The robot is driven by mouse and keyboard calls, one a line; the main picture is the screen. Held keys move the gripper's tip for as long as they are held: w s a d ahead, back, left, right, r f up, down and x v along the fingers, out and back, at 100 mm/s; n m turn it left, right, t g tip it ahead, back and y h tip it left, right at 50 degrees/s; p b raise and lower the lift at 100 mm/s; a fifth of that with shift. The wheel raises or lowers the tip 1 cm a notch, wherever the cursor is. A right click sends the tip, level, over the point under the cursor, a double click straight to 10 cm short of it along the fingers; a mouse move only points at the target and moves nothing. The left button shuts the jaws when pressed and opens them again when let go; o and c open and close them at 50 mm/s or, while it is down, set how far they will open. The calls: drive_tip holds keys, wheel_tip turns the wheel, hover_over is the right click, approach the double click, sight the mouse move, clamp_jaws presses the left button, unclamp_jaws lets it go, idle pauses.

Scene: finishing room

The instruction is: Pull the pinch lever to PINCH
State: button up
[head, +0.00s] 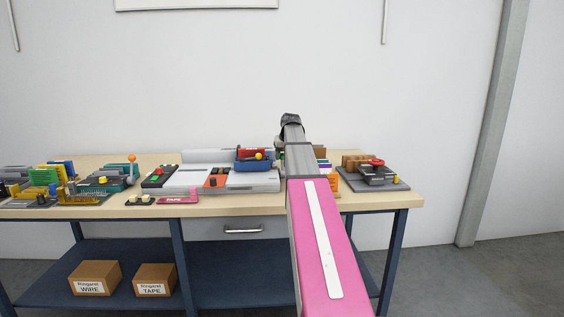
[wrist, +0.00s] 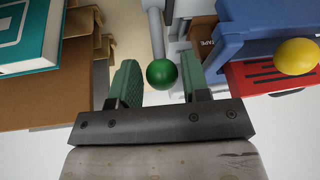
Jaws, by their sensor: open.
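A lever with a green ball knob (wrist: 162,74) on a grey rod (wrist: 157,32) shows at the middle of the wrist view. I see no PINCH label on it. My gripper (wrist: 159,80) is open, with one green finger left of the knob and one right of it. The knob lies between the fingertips, with a visible gap on the left; I cannot tell whether the right finger touches it. In the head view my arm covers this part of the bench, and the gripper and green knob are hidden.
In the wrist view a blue bin (wrist: 250,40), a red part (wrist: 262,80) and a yellow ball (wrist: 297,56) are close on the right. A teal-and-white book-like block (wrist: 28,40) is at left. The bench (head: 235,203) also holds an orange-knobbed lever (head: 132,157) and several fixtures.

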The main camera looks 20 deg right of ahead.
drive_tip(key=shift+x, duration=1.45)
clamp_jaws()
drive_tip(key=shift+s, duration=0.15)
drive_tip(key=s+t, duration=0.1)
drive_tip(key=t, duration=0.1)
drive_tip(key=s+t+h, duration=0.1)
drive_tip(key=shift+s+a+r+t, duration=0.2)
drive_tip(key=shift+a+r+t, duration=0.05)
drive_tip(key=shift+a+t, duration=0.15)
drive_tip(key=shift+s+a+n+t+h, duration=0.2)
drive_tip(key=shift+s+t, duration=0.3)
drive_tip(key=shift+t, duration=0.6)
drive_tip(key=shift+s+a+n+t+h, duration=0.1)
drive_tip(key=shift+s+n+t+h, duration=0.3)
drive_tip(key=shift+t, duration=0.7)
drive_tip(key=shift+s, duration=0.15)
